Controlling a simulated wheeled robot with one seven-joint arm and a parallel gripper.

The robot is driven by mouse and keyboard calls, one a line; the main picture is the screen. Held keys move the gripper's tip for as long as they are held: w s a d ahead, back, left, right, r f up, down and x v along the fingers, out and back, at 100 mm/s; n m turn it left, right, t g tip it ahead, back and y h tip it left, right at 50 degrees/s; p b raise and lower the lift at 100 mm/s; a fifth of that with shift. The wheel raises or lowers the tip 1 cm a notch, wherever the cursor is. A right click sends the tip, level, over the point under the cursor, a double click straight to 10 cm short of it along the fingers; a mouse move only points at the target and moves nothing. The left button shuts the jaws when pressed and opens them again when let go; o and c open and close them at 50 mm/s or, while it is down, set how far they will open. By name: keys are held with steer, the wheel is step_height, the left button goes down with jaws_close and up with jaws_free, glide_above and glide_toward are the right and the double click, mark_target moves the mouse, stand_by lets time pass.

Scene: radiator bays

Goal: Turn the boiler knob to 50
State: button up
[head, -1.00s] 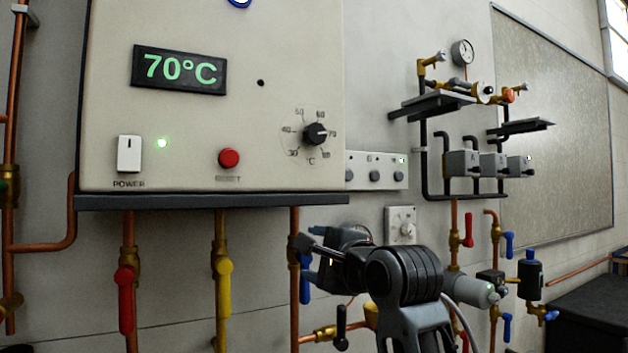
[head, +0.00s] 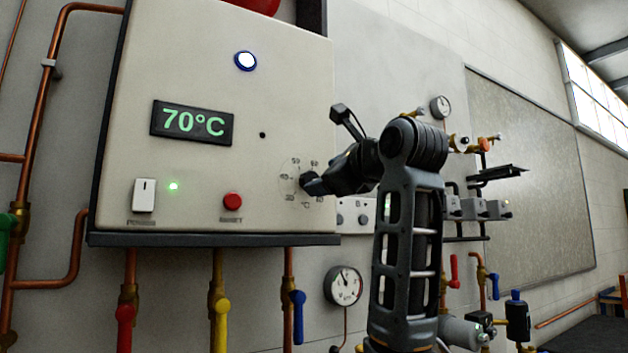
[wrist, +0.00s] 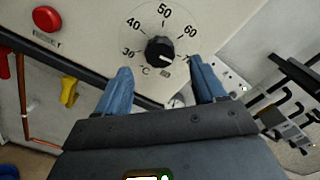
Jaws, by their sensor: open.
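The boiler knob (wrist: 159,50) is black and round with a white mark, on the boiler's cream front panel (head: 210,60). In the wrist view its mark points right, towards the covered high end of the scale and well past 50. The green display (head: 192,122) reads 70°C. My gripper (wrist: 161,70) is open and empty, its blue fingers spread to the left and right of the knob and a little below it in the wrist view. In the head view my gripper (head: 313,185) is at the dial and hides much of the knob; contact cannot be told.
The red reset button (head: 232,201) and white power switch (head: 144,195) are on the same panel, left of the dial. A dark ledge (head: 200,240) runs under the boiler. A pressure gauge (head: 344,285) and valve pipes are below. A grey control strip (head: 352,216) is to the right.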

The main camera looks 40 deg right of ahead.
mark_target(309, 181)
steer(key=shift+p+x, duration=0.3)
steer(key=shift+x, duration=2.25)
steer(key=shift+c, duration=0.5)
steer(key=c, duration=1)
steer(key=shift+o, duration=0.2)
